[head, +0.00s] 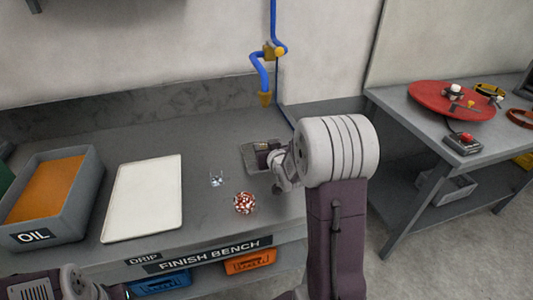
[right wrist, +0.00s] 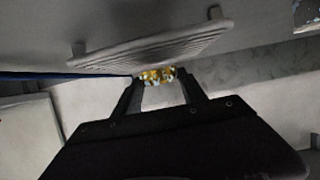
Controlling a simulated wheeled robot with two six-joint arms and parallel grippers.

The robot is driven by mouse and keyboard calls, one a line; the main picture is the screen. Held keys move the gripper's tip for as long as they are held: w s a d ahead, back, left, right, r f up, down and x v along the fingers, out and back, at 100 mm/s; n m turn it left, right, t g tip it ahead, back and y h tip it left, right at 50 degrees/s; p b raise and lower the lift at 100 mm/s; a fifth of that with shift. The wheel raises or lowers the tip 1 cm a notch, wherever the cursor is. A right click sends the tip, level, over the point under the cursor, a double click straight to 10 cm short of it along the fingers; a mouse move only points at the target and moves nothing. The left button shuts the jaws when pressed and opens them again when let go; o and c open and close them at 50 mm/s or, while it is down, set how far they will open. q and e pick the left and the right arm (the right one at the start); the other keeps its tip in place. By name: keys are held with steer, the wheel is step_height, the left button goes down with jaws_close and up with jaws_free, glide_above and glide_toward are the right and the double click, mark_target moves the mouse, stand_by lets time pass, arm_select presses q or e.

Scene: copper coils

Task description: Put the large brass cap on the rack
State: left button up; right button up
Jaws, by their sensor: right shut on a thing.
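My right gripper (right wrist: 158,82) is shut on a small gold-coloured piece, the brass cap (right wrist: 156,76), which shows between its fingertips in the right wrist view. A grey ribbed board, which looks like the rack (right wrist: 150,45), lies just beyond the fingertips there. I cannot tell whether the cap touches it. In the head view the rack (head: 248,160) is on the bench, partly hidden by my right wrist, and the cap cannot be made out. Part of my left arm shows at the lower left of the head view, but its gripper does not.
The finish bench (head: 150,254) also bears a grey OIL bin (head: 85,205), a white drip tray (head: 145,198), a small clear item (head: 217,179) and a red-and-white ball-like item (head: 244,203). A blue pipe (head: 272,20) hangs behind. A side table (head: 395,100) holds a red disc (head: 425,98).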

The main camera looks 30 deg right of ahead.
steer(key=shift+w+f, duration=0.1)
steer(key=shift+f, duration=0.6)
steer(key=shift+r, duration=0.1)
steer(key=o, duration=1.4)
steer(key=shift+f, duration=0.2)
steer(key=shift+r, duration=0.1)
